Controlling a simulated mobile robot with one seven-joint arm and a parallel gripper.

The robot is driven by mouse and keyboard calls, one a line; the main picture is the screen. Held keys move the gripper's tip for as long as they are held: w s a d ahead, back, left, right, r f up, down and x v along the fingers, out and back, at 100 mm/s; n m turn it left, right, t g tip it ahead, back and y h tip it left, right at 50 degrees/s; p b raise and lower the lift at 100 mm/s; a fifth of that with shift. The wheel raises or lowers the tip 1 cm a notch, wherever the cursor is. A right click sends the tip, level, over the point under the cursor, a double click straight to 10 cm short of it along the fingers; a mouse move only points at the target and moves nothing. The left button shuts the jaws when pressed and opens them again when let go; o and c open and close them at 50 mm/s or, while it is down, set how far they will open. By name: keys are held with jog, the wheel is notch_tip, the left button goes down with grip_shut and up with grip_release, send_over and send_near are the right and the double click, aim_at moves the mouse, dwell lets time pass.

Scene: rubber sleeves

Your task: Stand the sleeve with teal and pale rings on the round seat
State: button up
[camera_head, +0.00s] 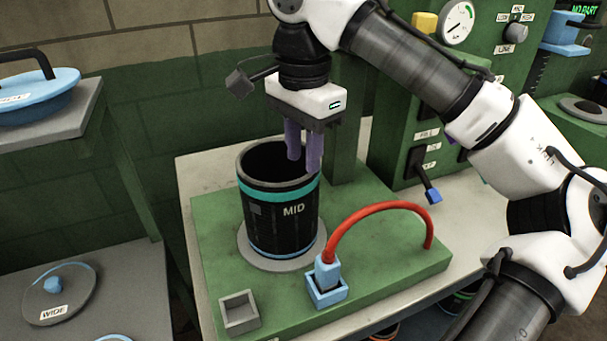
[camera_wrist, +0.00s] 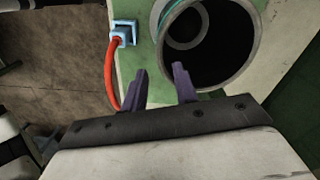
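The black sleeve marked MID (camera_head: 279,222) stands upright on the round grey seat (camera_head: 250,250), with a teal ring near its top and a pale blue ring near its foot. Its open mouth also shows in the wrist view (camera_wrist: 222,50). My gripper (camera_head: 303,163) points down at the sleeve's right rim. Its two purple fingers are apart, with no object seen clamped between them. Most of the seat is hidden under the sleeve.
A red cable (camera_head: 380,210) arches from a blue plug (camera_head: 327,273) on the green base (camera_head: 390,275), close right of the sleeve. A small grey square socket (camera_head: 239,312) is at the front left. A green gauge panel (camera_head: 425,130) stands behind. A disc marked WIDE (camera_head: 58,290) lies left.

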jog(key=shift+r, duration=0.95)
